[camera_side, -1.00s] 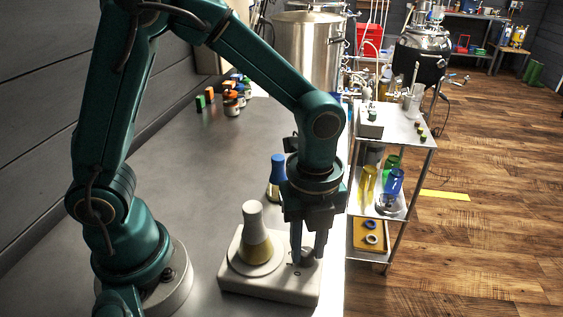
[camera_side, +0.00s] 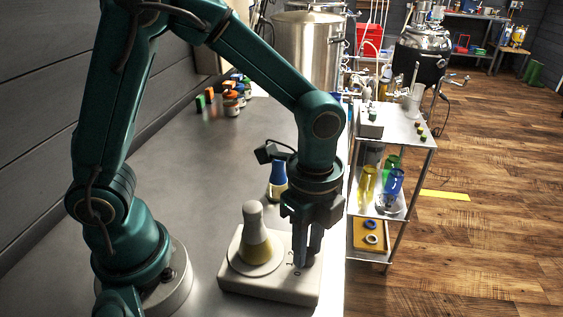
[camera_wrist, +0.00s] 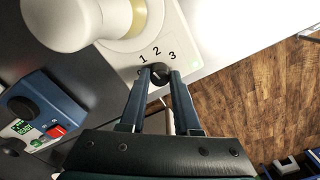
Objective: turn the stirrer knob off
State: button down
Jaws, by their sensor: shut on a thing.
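The stirrer (camera_side: 233,283) is a pale box with a round plate, and a conical flask of yellow liquid (camera_side: 255,243) stands on the plate. In the wrist view the dark stirrer knob (camera_wrist: 159,72) sits on the pale top (camera_wrist: 183,45), beside the printed figures 1, 2 and 3. My gripper (camera_wrist: 160,77) is shut on the knob, one finger on each side. In the side view my gripper (camera_side: 307,259) points down at the stirrer's right part and hides most of the knob. I cannot read the knob's pointer clearly.
A blue-capped bottle (camera_side: 278,178) stands close behind my gripper. A blue device with a green display (camera_wrist: 38,112) is at left in the wrist view. A metal shelf cart (camera_side: 408,142) stands to the right.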

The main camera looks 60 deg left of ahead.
jog(key=n, duration=0.5)
jog(key=shift+n, duration=0.3)
jog(key=n, duration=0.5)
jog(key=shift+n, duration=0.3)
jog(key=c, duration=0.6)
grip_release()
jog(key=shift+r, duration=0.1)
jog(key=shift+r, duration=2.55)
